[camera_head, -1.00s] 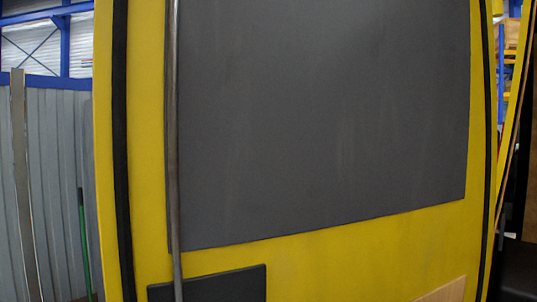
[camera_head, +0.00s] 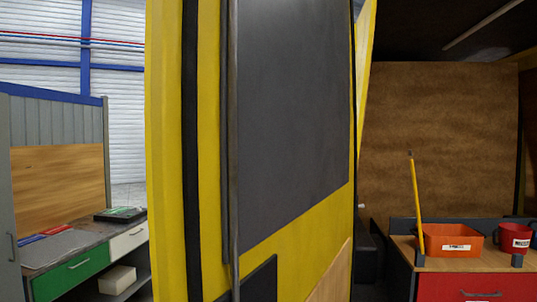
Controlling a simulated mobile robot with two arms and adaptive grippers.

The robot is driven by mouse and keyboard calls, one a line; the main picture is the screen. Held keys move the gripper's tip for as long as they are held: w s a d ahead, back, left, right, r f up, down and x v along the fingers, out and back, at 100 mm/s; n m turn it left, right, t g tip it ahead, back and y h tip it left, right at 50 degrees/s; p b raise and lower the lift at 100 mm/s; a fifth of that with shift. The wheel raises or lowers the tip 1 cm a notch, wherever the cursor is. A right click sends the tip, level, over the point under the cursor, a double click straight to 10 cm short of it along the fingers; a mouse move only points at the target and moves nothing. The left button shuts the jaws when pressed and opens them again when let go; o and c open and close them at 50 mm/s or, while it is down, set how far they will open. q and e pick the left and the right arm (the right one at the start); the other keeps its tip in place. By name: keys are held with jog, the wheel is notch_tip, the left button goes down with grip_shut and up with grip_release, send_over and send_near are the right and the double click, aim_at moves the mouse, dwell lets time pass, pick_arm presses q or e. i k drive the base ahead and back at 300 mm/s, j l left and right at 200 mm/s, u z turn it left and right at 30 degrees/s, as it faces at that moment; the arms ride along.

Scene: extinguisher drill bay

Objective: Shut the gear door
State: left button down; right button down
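The gear door (camera_head: 290,245) is a tall yellow panel with a large dark grey inset, standing upright in the middle of the head view. I see it at a steep slant, and it stands open, with a dark space showing to its right. A long thin vertical metal bar (camera_head: 233,150) runs down its face near the left side. A black strip (camera_head: 190,150) runs along its left edge. The door's top and bottom are out of frame. Neither of my grippers is in view.
On the right, a bench with a red drawer (camera_head: 470,287) holds an orange tray (camera_head: 453,240), a red mug (camera_head: 514,238) and an upright yellow stick (camera_head: 416,200). A brown board (camera_head: 440,135) stands behind. On the left is a workbench with a green drawer (camera_head: 80,272).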

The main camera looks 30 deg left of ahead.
aim_at(251, 138)
jog(key=j+z, duration=0.2)
jog(key=j, duration=1.85)
jog(key=k+z, duration=0.15)
jog(key=k, duration=0.75)
